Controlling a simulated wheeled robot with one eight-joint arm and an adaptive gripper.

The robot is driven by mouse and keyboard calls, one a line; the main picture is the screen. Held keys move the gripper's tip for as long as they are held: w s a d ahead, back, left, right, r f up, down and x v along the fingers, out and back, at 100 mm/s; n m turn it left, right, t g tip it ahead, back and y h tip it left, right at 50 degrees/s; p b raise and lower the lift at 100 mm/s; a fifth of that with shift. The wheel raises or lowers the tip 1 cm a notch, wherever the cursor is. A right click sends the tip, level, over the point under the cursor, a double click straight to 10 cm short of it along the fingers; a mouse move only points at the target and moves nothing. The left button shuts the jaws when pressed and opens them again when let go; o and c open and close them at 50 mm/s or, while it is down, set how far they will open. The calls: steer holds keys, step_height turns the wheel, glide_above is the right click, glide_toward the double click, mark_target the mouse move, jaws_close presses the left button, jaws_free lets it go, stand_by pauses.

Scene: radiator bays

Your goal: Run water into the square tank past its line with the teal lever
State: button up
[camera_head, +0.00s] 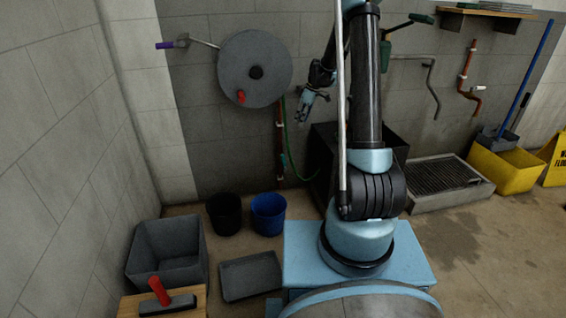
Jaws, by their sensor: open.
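A lever with a dark teal grip (421,18) sticks out on the wall right of my arm's upper links. A bent grey pipe (434,85) comes down to the right of it. A dark square tank (322,165) stands against the wall behind my arm, which hides much of it. The water level and any line on the tank cannot be made out. My gripper (311,104) is open and empty, left of my upright arm link and above the tank's left side. It is well apart from the teal lever.
A green hose (290,145) hangs near the tank. Black (224,214) and blue (269,214) buckets and a grey bin (166,252) stand left. A floor grate (445,176) and yellow bucket (505,170) are right.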

steer(key=w+a+f+n, duration=0.2)
steer(key=w+f, duration=0.3)
steer(key=f, duration=0.4)
steer(key=n+y, duration=0.1)
steer(key=n, duration=0.2)
glide_toward(283, 165)
steer(key=w+a, duration=0.1)
steer(key=w, duration=0.1)
steer(key=shift+g, duration=0.4)
steer(key=shift+x, duration=3.25)
steer(key=shift+s+r, duration=0.1)
steer(key=shift+a, duration=0.1)
jaws_close()
